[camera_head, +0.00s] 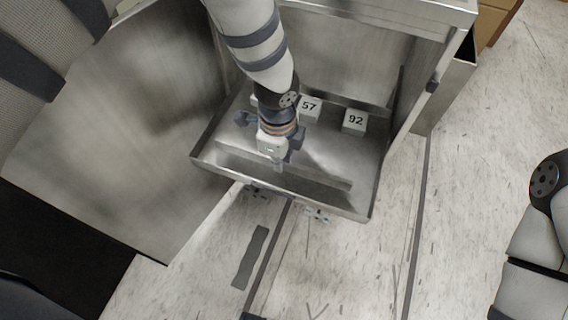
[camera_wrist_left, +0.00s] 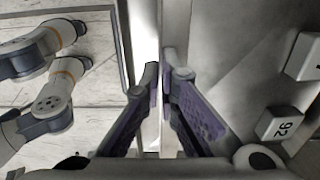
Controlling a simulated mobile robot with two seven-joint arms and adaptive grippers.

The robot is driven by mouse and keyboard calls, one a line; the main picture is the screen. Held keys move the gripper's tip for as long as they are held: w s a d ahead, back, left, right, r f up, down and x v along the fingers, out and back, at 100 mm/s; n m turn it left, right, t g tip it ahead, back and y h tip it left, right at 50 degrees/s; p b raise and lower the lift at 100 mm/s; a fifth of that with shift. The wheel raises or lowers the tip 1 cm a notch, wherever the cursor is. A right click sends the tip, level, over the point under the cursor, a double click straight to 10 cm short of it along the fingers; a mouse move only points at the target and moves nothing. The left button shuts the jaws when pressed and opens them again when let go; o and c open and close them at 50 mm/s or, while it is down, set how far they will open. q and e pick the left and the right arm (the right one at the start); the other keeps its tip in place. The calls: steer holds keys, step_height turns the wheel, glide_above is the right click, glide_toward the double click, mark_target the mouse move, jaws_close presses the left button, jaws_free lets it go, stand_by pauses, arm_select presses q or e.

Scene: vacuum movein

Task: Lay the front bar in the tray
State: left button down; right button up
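The metal tray (camera_head: 373,202) sits low in an open steel cabinet, with a raised front lip. The front bar (camera_head: 325,178), long, thin and grey, runs along the tray just behind the lip, roughly parallel to it. My left gripper (camera_head: 277,160) is over the bar's left half, pointing down. In the left wrist view, the left gripper's purple-padded fingers (camera_wrist_left: 165,80) are close together, one each side of the thin bar (camera_wrist_left: 172,30). Whether the bar touches the tray floor is hidden. My right gripper is not in view.
Two white blocks, marked 57 (camera_head: 309,107) and 92 (camera_head: 355,120), stand at the tray's back. An open steel door panel (camera_head: 120,130) fills the left. Another panel (camera_head: 417,95) edges the right side. The speckled floor in front holds a dark strip (camera_head: 250,258).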

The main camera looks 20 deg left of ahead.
mark_target(282, 173)
arm_select(q)
steer(key=shift+w+f, duration=0.65)
steer(key=shift+f, duration=0.2)
steer(key=shift+w+f+b, duration=0.1)
steer(key=shift+f+b, duration=0.35)
steer(key=shift+f, duration=1.2)
steer(key=c, duration=1.8)
jaws_free()
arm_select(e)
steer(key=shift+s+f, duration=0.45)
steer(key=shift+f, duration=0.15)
arm_select(q)
steer(key=shift+r, duration=0.1)
